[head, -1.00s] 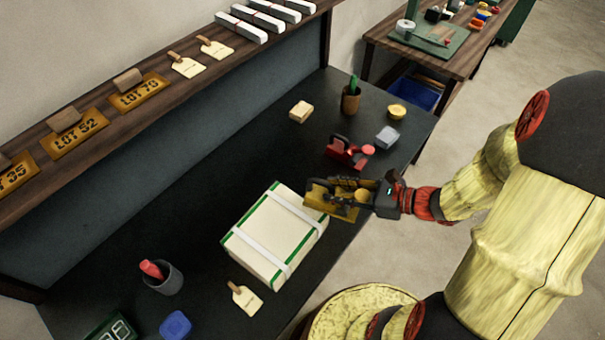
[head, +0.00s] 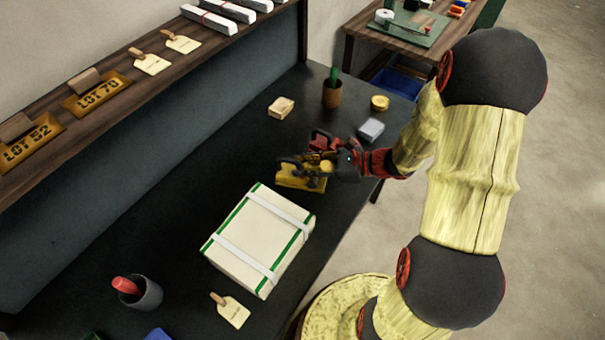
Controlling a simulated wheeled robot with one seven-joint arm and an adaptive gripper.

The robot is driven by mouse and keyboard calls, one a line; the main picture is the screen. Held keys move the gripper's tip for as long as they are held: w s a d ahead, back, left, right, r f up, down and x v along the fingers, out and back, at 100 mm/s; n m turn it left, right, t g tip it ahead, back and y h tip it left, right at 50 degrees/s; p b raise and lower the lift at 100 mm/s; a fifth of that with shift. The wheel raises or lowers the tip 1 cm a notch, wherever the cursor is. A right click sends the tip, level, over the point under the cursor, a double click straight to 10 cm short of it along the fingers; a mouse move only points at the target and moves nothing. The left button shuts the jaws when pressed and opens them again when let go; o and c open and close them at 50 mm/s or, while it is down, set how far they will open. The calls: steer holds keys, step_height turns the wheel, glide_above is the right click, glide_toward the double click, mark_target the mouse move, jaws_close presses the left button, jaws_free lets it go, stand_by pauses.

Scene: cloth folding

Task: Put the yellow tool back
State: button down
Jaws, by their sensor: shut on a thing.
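The yellow tool (head: 298,182) is in my gripper (head: 305,163), over the dark table just beyond the far right corner of the white box. My gripper is shut on it, and its dark fingers hide part of the tool. I cannot tell whether the tool's underside touches the table.
The white box (head: 258,238) with green edges and white straps lies in front. A wooden block (head: 281,107), a potted cactus (head: 332,92), a yellow round tin (head: 380,103) and a grey block (head: 371,130) stand farther back. The table's left middle is clear.

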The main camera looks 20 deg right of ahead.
steer(key=shift+w+d+f+b, duration=0.15)
steer(key=shift+w+f+b, duration=0.25)
steer(key=shift+w+f, duration=0.8)
steer(key=shift+w+f+b, duration=0.1)
steer(key=shift+f+b, duration=0.8)
steer(key=shift+f, duration=0.75)
steer(key=shift+f, duration=0.15)
steer(key=c, duration=1.5)
jaws_free()
steer(key=shift+f, duration=0.1)
steer(key=shift+c, duration=0.2)
steer(key=shift+o, duration=0.3)
steer(key=shift+d+r, duration=0.15)
steer(key=shift+r, duration=0.1)
steer(key=p+v, duration=0.4)
steer(key=v, duration=0.7)
steer(key=shift+s+d, duration=0.3)
